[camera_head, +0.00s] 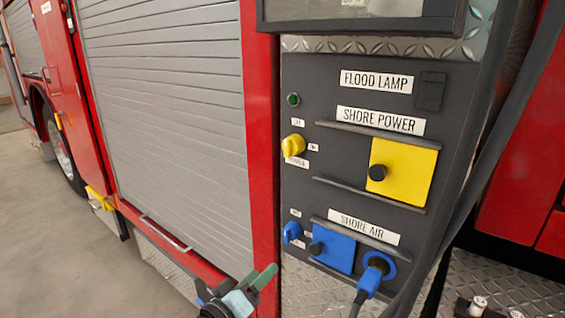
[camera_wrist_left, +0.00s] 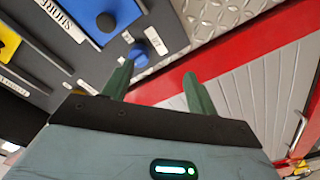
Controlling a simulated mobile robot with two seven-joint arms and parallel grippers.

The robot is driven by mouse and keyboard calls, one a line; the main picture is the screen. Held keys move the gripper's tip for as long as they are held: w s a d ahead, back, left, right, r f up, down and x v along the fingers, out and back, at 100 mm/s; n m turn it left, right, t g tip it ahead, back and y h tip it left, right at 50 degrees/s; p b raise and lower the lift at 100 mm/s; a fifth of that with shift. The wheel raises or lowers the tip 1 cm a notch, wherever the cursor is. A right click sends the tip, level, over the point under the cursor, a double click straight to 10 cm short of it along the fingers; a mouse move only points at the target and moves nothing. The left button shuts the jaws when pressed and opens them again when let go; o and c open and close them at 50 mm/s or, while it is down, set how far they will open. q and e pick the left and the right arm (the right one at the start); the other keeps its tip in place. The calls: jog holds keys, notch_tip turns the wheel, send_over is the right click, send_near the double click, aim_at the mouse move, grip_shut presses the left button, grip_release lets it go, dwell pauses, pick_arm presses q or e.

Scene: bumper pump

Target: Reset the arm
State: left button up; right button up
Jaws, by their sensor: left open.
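My left gripper (camera_head: 264,277) is at the bottom of the head view, in front of the red frame and to the left of the blue Shore Air controls. Its green fingers are apart with nothing between them, as the left wrist view (camera_wrist_left: 158,82) also shows. The dark control panel (camera_head: 300,75) is on the right of the head view. It carries a blue knob (camera_head: 291,232), a blue cover (camera_head: 333,250), and a blue plug (camera_head: 371,276) with a cable seated in its socket. The blue knob (camera_wrist_left: 138,54) appears beyond the fingers in the left wrist view. My right gripper is not seen.
A yellow knob (camera_head: 293,145) and yellow Shore Power cover (camera_head: 410,170) sit higher on the panel. A grey roller shutter (camera_head: 165,100) fills the left of the truck. A yellow latch (camera_head: 98,196) and grab bar (camera_head: 165,234) stick out. The floor (camera_head: 50,250) at left is clear.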

pick_arm(q)
jog(key=s+a+f+m+g+y+p, duration=0.1)
jog(key=s+a+f+y, duration=0.25)
jog(key=s+f, duration=0.55)
jog(key=s+a+f+g+y+p, duration=0.15)
jog(key=s+a+f, duration=0.25)
jog(key=s+f, duration=0.55)
jog(key=s+a+f+m+g+y, duration=0.1)
jog(key=s+a+f+g, duration=0.1)
jog(key=s, duration=0.8)
jog(key=s+a+f+m+g+y, duration=0.1)
jog(key=s+a+f, duration=0.3)
jog(key=s, duration=0.7)
jog(key=shift+s+a+f+m+g+y+p, duration=0.2)
jog(key=shift+a+m+g+y+p, duration=0.2)
jog(key=shift+m+y, duration=0.2)
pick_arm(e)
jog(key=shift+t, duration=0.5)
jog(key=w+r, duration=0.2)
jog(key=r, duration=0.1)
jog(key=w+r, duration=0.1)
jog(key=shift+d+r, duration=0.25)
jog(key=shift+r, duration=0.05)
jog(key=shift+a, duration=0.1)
